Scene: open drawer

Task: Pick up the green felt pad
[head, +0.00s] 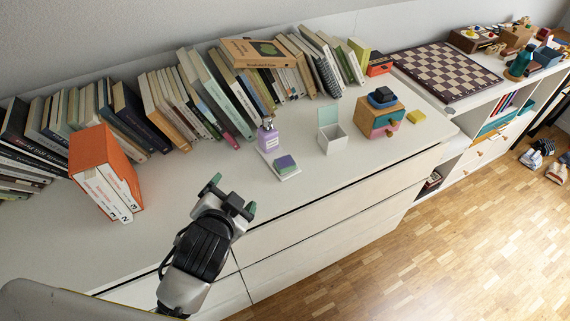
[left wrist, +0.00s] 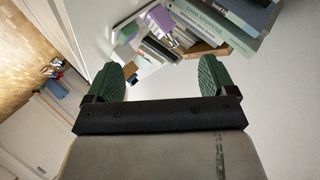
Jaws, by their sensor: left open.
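I cannot clearly single out a green felt pad. A small stack (head: 285,162) with a purple-blue top and a teal-green layer lies on a white tile (head: 291,175) near the middle of the cabinet top. Whether its green layer is the felt pad, I cannot tell. My left gripper (head: 231,196) is open and empty, over the cabinet's front part, left of and nearer than the stack. Its two green fingertips also show in the left wrist view (left wrist: 168,77), with the white tile and small items beyond them. My right gripper is not in view.
The cabinet top between is clear.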

